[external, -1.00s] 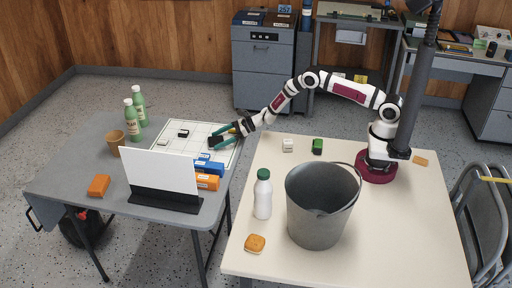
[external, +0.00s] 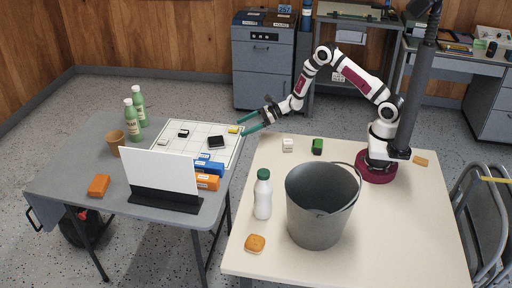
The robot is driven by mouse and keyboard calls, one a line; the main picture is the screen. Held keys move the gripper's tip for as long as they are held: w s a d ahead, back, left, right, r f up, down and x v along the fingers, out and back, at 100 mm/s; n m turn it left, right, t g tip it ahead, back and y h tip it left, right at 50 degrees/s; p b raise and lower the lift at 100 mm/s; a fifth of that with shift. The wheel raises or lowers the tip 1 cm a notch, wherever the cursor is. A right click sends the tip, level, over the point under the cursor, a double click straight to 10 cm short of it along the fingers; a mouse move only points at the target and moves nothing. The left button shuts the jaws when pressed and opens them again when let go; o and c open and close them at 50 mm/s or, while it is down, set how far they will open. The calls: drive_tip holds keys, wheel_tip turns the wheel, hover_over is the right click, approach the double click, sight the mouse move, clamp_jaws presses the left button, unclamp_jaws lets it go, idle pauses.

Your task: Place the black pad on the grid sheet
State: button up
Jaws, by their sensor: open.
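The black pad (external: 216,142) lies flat on the white grid sheet (external: 196,131), toward the sheet's right side. The grid sheet lies on the grey folding table. My gripper (external: 244,124) is open and empty, above and to the right of the pad and apart from it. Its green fingers point left, near the sheet's right edge.
A small black-and-white block (external: 183,133), a white block (external: 163,142) and a yellow item (external: 234,130) are on the sheet. A white board (external: 160,172) and blue and orange boxes (external: 207,181) stand in front. A bucket (external: 318,205) and bottle (external: 263,194) occupy the cream table.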

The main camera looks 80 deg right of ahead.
drive_tip(key=s+a+r+n+g+y, duration=0.65)
drive_tip(key=s+a+r+n, duration=0.7)
drive_tip(key=a+r, duration=0.4)
drive_tip(key=s+a+r+n+g+h, duration=0.15)
drive_tip(key=s+n+g+h, duration=0.55)
drive_tip(key=s, duration=1.1)
drive_tip(key=s+d+f+n+h, duration=0.2)
drive_tip(key=s+d+n, duration=0.3)
drive_tip(key=s, duration=0.5)
drive_tip(key=shift+d+t+h, duration=0.45)
drive_tip(key=shift+d, duration=0.55)
